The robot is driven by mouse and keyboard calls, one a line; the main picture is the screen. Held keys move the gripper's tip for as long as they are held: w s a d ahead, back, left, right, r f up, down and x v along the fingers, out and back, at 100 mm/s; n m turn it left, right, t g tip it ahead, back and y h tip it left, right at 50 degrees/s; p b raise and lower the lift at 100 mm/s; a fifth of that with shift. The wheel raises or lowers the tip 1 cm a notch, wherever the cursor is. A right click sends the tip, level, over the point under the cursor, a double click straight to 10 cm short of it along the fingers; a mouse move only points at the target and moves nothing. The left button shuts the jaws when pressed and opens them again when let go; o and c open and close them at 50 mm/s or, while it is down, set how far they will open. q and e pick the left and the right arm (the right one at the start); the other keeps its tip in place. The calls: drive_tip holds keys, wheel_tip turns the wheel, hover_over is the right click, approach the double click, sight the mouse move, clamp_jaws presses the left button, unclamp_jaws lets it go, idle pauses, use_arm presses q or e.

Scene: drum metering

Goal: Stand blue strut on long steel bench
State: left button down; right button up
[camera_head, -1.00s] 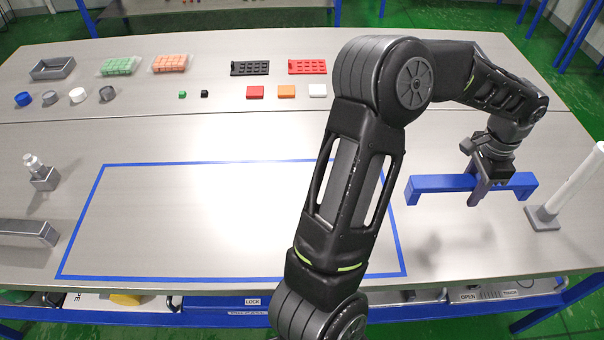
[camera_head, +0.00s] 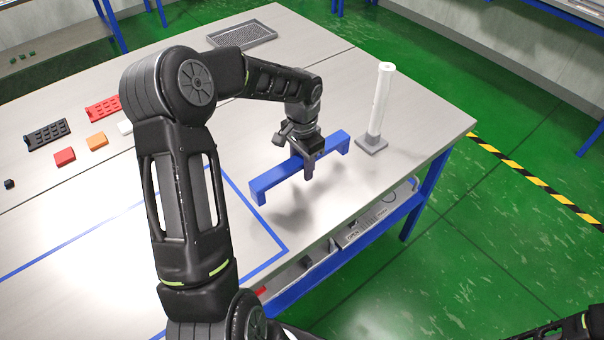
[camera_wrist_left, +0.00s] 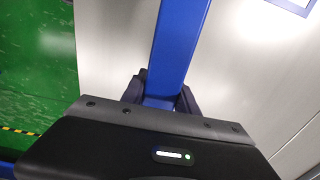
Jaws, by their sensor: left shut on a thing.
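The blue strut (camera_head: 272,179) is a long bar with a short downward leg at each end. It runs level above the right part of the long steel bench (camera_head: 425,122), with a soft shadow below it, and looks clear of the top. My left gripper (camera_head: 309,168) is shut around the middle of the bar from above. In the left wrist view the strut (camera_wrist_left: 180,45) runs away from between the dark fingers (camera_wrist_left: 160,95). My right gripper is not in view; only a dark piece of my body shows at the bottom right.
A white post on a grey base (camera_head: 381,105) stands close to the strut's right end. A grey mesh tray (camera_head: 242,35) lies farther back. A blue tape outline (camera_head: 262,222) is on the bench to the left. The bench's right edge drops to the green floor.

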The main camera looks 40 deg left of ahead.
sight(302, 183)
use_arm(q)
wheel_tip(302, 183, down, 3)
drive_tip(key=shift+r+p, duration=0.15)
drive_tip(key=shift+p, duration=0.2)
drive_tip(key=shift+f, duration=0.5)
drive_tip(key=c, duration=0.9)
unclamp_jaws()
drive_tip(key=shift+f, duration=0.1)
drive_tip(key=shift+r, duration=0.35)
wheel_tip(302, 183, up, 12)
drive_tip(key=shift+f+b, duration=0.2)
drive_tip(key=shift+b, duration=0.6)
